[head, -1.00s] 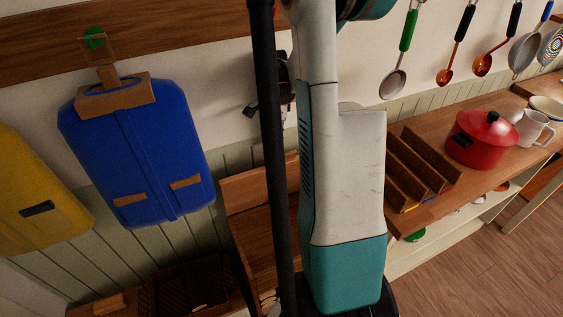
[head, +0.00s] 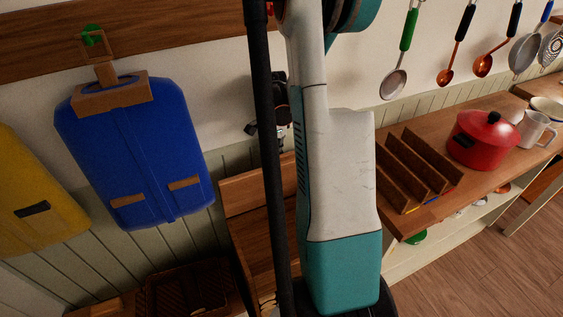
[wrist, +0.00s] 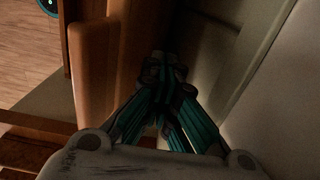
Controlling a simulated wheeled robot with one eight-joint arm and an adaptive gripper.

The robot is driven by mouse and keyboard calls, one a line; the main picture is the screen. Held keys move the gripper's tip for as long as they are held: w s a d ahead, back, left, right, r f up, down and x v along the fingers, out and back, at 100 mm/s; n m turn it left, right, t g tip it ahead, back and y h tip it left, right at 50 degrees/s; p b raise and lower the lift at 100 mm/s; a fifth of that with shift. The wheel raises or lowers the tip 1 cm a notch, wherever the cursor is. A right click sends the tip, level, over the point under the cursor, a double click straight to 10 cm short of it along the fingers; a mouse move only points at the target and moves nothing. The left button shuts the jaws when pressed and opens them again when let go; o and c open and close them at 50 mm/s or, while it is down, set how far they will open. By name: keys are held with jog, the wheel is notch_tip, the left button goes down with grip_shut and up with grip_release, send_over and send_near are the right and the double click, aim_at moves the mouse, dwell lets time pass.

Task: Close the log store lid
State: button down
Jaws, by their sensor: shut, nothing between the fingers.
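The log store is a brown wooden box partly hidden behind my arm in the head view. Its lid (head: 257,187) stands raised at the back, close to the panelled wall; the front part (head: 250,245) shows below it. In the wrist view the lid's wooden edge (wrist: 92,70) runs upright left of my gripper (wrist: 165,70). The gripper's fingers are together and empty, in the narrow space between the lid and the wall. I cannot tell whether they touch the lid. In the head view only part of the gripper shows, dark, above the lid.
The pale panelled wall (wrist: 275,75) is close on the gripper's right in the wrist view. A blue bag (head: 140,150) and a yellow bag (head: 35,200) hang at left. A dark basket (head: 190,290) stands below. At right, a counter holds a wooden rack (head: 420,165) and red pot (head: 483,140).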

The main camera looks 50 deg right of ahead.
jog(key=shift+s+a, duration=0.3)
jog(key=shift+s, duration=0.3)
jog(key=shift+s+a, duration=0.3)
jog(key=shift+s, duration=0.25)
jog(key=shift+f, duration=0.1)
jog(key=s, duration=0.1)
jog(key=s+a+b, duration=0.1)
jog(key=s+a, duration=0.1)
jog(key=shift+s+f, duration=0.4)
jog(key=shift+s+a+b, duration=0.1)
jog(key=shift+b, duration=0.2)
jog(key=s, duration=0.1)
jog(key=s+a+f+b, duration=0.1)
jog(key=s+a, duration=0.1)
jog(key=shift+s+f+b, duration=0.25)
jog(key=shift+f+b, duration=0.05)
jog(key=shift+f, duration=0.05)
jog(key=shift+s+f, duration=0.1)
